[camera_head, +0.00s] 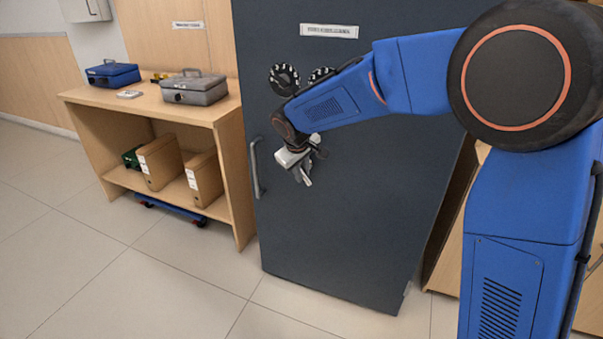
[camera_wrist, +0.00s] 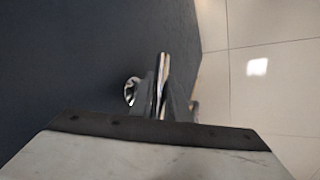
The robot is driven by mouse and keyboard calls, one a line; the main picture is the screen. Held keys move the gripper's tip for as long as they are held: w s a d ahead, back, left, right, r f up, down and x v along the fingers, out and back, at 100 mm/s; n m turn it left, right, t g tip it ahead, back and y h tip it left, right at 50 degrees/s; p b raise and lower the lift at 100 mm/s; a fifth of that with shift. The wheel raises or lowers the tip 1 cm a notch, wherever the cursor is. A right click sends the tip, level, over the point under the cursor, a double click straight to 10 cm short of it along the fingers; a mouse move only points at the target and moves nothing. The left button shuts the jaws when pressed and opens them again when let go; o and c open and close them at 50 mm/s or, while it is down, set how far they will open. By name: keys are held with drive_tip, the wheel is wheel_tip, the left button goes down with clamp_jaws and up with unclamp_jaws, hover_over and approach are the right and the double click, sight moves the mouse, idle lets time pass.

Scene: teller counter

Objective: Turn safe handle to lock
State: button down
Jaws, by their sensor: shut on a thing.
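The safe (camera_head: 335,220) is a tall dark blue-grey box with its door facing me. My gripper (camera_head: 306,168) is at the middle of the door, below the dials. In the wrist view, my gripper (camera_wrist: 162,105) is shut on the safe handle (camera_wrist: 164,68), a shiny metal lever whose tip stands out past the fingers. A round chrome part (camera_wrist: 131,90) shows on the door just left of the fingers. In the head view my gripper and wrist hide most of the handle, so its exact angle is hard to tell.
Two black dials (camera_head: 284,78) sit above my gripper, one partly behind my arm. A vertical pull bar (camera_head: 255,168) is at the door's left edge. A wooden shelf unit (camera_head: 230,112) with a blue cash box (camera_head: 112,74) and a grey one (camera_head: 194,88) stands left. The floor in front is clear.

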drive_tip(key=h, duration=0.2)
drive_tip(key=n+g+h, duration=0.1)
drive_tip(key=h, duration=0.1)
drive_tip(key=shift+r+g+h, duration=0.1)
drive_tip(key=shift+g+h, duration=0.2)
drive_tip(key=shift+h, duration=0.1)
drive_tip(key=n+g+h, duration=0.1)
drive_tip(key=h, duration=0.3)
drive_tip(key=shift+d+r+h, duration=0.1)
drive_tip(key=shift+r+h, duration=0.05)
drive_tip(key=shift+h, duration=0.15)
drive_tip(key=c, duration=2)
unclamp_jaws()
drive_tip(key=v, duration=1.7)
drive_tip(key=shift+w+a, duration=0.15)
drive_tip(key=shift+a, duration=0.15)
